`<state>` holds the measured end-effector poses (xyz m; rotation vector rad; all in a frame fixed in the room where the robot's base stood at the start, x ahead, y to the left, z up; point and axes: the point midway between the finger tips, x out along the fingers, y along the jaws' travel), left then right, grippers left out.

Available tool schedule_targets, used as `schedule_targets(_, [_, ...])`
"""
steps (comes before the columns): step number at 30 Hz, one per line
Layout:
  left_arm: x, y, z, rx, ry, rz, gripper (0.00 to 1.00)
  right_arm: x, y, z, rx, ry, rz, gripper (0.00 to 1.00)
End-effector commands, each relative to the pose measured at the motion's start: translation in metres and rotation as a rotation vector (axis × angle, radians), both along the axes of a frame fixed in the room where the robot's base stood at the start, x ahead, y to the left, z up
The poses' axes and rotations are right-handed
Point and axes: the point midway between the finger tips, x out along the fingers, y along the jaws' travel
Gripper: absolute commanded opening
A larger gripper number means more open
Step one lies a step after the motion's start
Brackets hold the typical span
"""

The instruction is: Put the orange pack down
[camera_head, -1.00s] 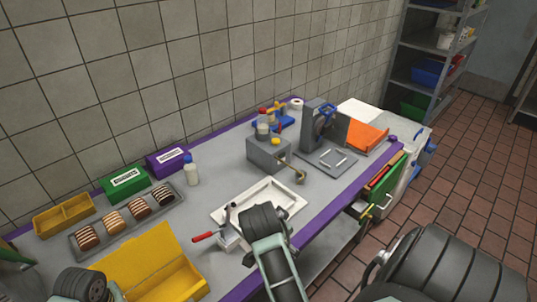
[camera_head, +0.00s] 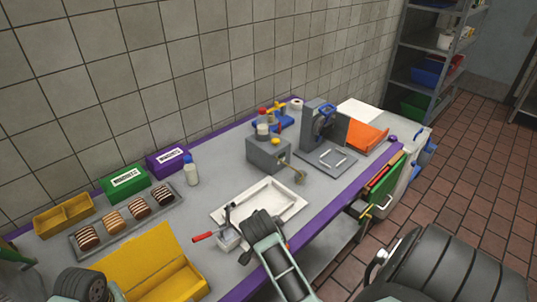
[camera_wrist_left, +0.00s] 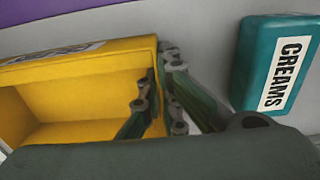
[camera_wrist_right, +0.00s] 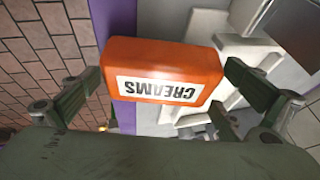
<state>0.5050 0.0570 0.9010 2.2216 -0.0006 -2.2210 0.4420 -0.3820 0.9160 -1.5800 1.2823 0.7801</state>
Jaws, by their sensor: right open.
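The orange pack (camera_wrist_right: 162,75), labelled CREAMS, lies between the fingers of my right gripper (camera_wrist_right: 165,78) in the right wrist view. The fingers are spread, one at each end of the pack; whether they touch it is unclear. In the head view my right gripper (camera_head: 238,236) is low at the near side of the white tray (camera_head: 297,207), and the pack cannot be made out there.
A teal CREAMS pack (camera_wrist_left: 275,62) lies right of the yellow box in the left wrist view. A red handle (camera_head: 203,237) sticks out left of my right gripper. A tray of pastries (camera_head: 85,240) and a grey machine (camera_head: 268,155) stand farther back. The table has a purple edge (camera_head: 330,210).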

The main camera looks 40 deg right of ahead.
Motion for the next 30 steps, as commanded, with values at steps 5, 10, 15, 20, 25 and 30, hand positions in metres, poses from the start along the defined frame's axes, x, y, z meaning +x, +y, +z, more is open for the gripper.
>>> schedule_targets(5, [0.0001, -0.0001, 0.0002, 0.0, 0.0, 0.0, 0.0, 0.0036, -0.0049, -0.0113, 0.0, -0.001, -0.001, 1.0])
schedule_targets(10, [0.0001, -0.0001, 0.0002, 0.0, 0.0, 0.0, 0.0, 0.0039, -0.0046, -0.0113, 0.0, -0.001, -0.001, 1.0])
schedule_targets(15, [0.0001, 0.0, 0.0002, 0.0, 0.0, 0.0, 0.0, 0.0037, -0.0046, -0.0113, 0.0, -0.001, -0.001, 0.88])
schedule_targets(20, [0.0001, -0.0001, 0.0002, 0.0, 0.0, 0.0, 0.0, 0.0037, -0.0045, -0.0112, 0.001, -0.001, 0.0, 0.74])
schedule_targets(25, [0.0001, 0.0, 0.0002, 0.0, 0.0, 0.0, 0.0, 0.0038, -0.0045, -0.011, 0.0, -0.001, -0.001, 0.62])
schedule_targets(30, [0.0002, 0.0, 0.0002, 0.0, 0.0, 0.0, 0.0, 0.0041, -0.0045, -0.0087, 0.0, -0.002, 0.0, 0.62])
